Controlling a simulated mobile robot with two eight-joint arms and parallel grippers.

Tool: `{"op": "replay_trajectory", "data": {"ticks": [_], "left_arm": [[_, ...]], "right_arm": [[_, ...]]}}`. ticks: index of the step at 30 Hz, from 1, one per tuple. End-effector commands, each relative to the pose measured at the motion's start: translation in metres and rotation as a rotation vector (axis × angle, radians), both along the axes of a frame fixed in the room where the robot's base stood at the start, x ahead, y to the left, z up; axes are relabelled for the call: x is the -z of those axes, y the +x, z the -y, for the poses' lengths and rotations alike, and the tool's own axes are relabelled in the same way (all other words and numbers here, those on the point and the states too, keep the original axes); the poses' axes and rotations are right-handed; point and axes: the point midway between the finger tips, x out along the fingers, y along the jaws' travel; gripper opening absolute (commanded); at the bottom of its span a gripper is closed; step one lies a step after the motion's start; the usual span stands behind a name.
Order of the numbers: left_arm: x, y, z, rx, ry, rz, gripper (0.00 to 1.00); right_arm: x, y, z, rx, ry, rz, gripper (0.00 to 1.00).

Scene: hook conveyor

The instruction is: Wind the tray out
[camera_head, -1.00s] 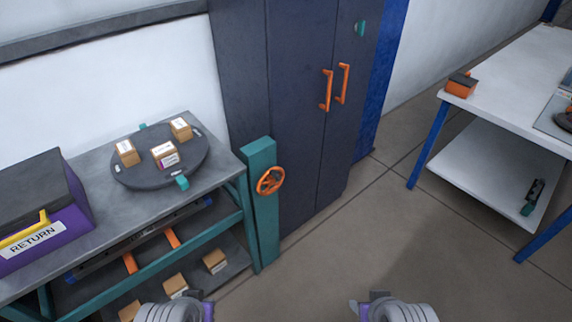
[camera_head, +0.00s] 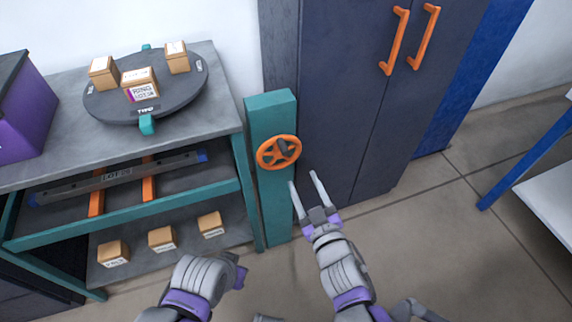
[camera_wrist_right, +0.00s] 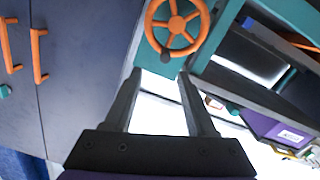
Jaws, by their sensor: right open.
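An orange handwheel (camera_head: 279,152) with a dark knob (camera_head: 284,146) is mounted on a teal post (camera_head: 270,215) at the right end of the bench. A long dark labelled tray-like piece (camera_head: 75,190) lies under the bench top across two orange rails. My right gripper (camera_head: 304,180) is open and empty, just below and right of the wheel, apart from it. In the right wrist view, the wheel (camera_wrist_right: 177,22) is beyond the open fingertips (camera_wrist_right: 160,74), with its knob at the lower rim. My left gripper (camera_head: 241,276) is partly seen at the bottom; its fingers are not clear.
A dark turntable (camera_head: 115,108) with three small boxes stands on the grey bench (camera_head: 222,112). A purple bin (camera_head: 22,120) is at left. Three boxes sit on the lower shelf (camera_head: 140,236). A dark cabinet (camera_head: 350,90) with orange handles stands behind the post.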

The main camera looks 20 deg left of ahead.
Motion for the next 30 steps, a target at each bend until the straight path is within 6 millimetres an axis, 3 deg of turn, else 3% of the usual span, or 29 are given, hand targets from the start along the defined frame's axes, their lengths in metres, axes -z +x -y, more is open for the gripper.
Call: {"op": "replay_trajectory", "data": {"ticks": [5,18,24,30], "left_arm": [[0.007,0.001,0.000,0.000,0.000,-0.002,0.00],[0.007,0.001,0.000,0.000,0.000,-0.002,0.00],[0.008,0.001,0.000,0.000,0.000,-0.003,0.00],[0.008,0.001,0.000,0.000,0.000,-0.003,0.00]], "right_arm": [[0.003,0.004,-0.020,-0.046,0.011,0.034,0.56],[0.002,0.069,-0.062,-0.042,0.011,0.032,0.56],[0.002,0.084,-0.072,-0.042,0.011,0.032,0.56],[0.002,0.086,-0.074,-0.041,0.010,0.032,0.56]]}}
